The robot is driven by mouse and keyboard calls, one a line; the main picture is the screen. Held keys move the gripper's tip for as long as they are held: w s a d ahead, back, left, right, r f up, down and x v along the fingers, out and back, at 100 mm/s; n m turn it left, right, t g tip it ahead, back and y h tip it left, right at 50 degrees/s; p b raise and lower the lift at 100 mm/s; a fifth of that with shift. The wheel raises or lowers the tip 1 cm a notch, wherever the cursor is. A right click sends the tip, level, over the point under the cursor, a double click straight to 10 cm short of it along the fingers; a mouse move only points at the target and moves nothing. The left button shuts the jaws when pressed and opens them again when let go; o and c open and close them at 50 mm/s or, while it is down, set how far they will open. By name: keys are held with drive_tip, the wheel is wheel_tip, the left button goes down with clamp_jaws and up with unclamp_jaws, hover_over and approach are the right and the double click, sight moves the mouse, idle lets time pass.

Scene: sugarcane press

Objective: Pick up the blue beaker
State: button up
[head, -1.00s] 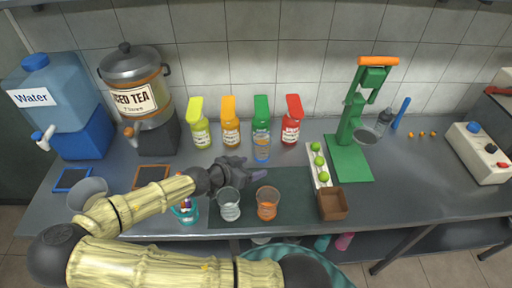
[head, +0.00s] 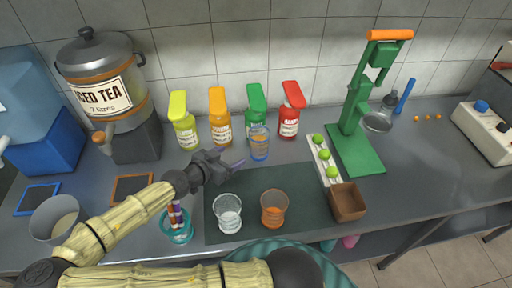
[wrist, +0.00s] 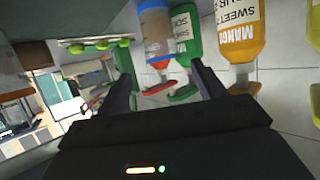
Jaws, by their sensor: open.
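The blue beaker (head: 260,143), a clear cup with blue bands, stands upright on the counter in front of the green bottle (head: 256,103). My gripper (head: 236,162) is open and empty, just left of and nearer than the beaker, its fingers pointing right. In the wrist view the beaker (wrist: 156,36) shows tilted by the camera, beyond and between the open fingers of my gripper (wrist: 163,82). The fingers look apart from it. The green bottle (wrist: 186,38) is close behind it there.
Yellow (head: 184,125), orange (head: 220,122) and red (head: 289,115) bottles flank the green one. A clear glass (head: 228,214) and an orange-filled glass (head: 273,209) stand in front on the dark mat (head: 310,228). A lime tray (head: 324,158) and green press (head: 355,150) are right.

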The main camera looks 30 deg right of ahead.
sight(253, 145)
drive_tip(key=p+x, duration=0.1)
drive_tip(key=x, duration=1)
drive_tip(key=shift+d+f, duration=0.1)
drive_tip(key=shift+d, duration=0.25)
drive_tip(key=shift+p+x, duration=0.95)
drive_tip(key=shift+x, duration=1.7)
drive_tip(key=shift+f, duration=0.1)
drive_tip(key=c, duration=0.9)
